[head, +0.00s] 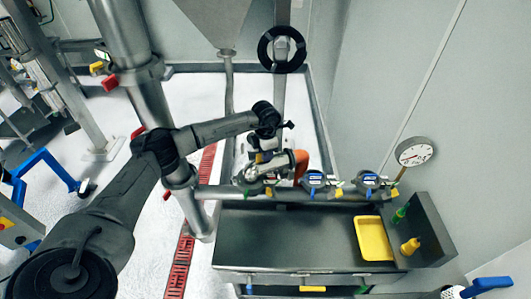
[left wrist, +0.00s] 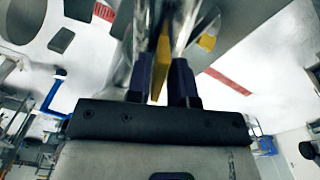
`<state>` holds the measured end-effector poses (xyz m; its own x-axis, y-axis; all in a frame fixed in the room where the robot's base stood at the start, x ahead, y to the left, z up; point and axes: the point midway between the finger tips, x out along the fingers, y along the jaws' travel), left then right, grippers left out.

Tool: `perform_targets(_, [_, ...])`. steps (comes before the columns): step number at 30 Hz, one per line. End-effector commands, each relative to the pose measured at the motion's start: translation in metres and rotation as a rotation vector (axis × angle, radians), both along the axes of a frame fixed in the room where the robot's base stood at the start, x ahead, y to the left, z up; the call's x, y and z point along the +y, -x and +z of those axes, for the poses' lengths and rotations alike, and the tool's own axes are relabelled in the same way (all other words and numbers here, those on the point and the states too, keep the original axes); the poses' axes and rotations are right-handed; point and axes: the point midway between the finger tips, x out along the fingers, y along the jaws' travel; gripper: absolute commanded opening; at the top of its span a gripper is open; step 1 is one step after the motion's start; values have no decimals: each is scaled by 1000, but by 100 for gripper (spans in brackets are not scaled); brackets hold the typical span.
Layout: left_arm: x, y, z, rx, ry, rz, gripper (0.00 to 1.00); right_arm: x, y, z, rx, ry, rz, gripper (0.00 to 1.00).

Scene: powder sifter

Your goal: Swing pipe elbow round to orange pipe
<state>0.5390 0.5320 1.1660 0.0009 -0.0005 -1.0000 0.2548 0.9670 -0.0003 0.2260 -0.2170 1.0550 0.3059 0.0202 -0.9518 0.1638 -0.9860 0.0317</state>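The orange pipe (head: 301,166) is a short curved piece above the back edge of the bench in the head view. Grey pipework that looks like the pipe elbow (head: 268,170) is just left of it, partly hidden by my wrist. My left gripper (head: 266,156) is over this pipework, pointing down. In the left wrist view, its two dark fingers (left wrist: 161,82) are on either side of a thin yellow plate (left wrist: 160,62), with shiny metal pipe beyond. Whether both fingers touch the plate is not clear. My right gripper is not in view.
A steel bench (head: 285,238) stands in front, with a yellow tray (head: 374,239) at its right. A horizontal pipe with blue-faced gauges (head: 314,180) runs along its back. A round dial (head: 415,152) is at the right. A large vertical pipe (head: 150,103) stands near my left arm.

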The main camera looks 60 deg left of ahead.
Motion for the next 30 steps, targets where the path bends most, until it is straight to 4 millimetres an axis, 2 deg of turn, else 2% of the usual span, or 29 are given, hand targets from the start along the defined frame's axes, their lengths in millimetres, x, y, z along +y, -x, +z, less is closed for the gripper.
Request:
perform_targets(1, [0, 0, 0, 0, 0, 0, 26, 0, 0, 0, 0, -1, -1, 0])
perform_targets(6, [0, 0, 0, 1, 0, 1, 40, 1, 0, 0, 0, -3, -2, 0])
perform_targets(16, [0, 0, 6, -1, -1, 1, 40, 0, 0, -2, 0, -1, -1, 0])
perform_targets(20, [0, -1, 24, -4, 0, 0, 40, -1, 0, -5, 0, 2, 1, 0])
perform_targets(30, [0, -1, 91, -3, 0, 0, 40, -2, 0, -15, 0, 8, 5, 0])
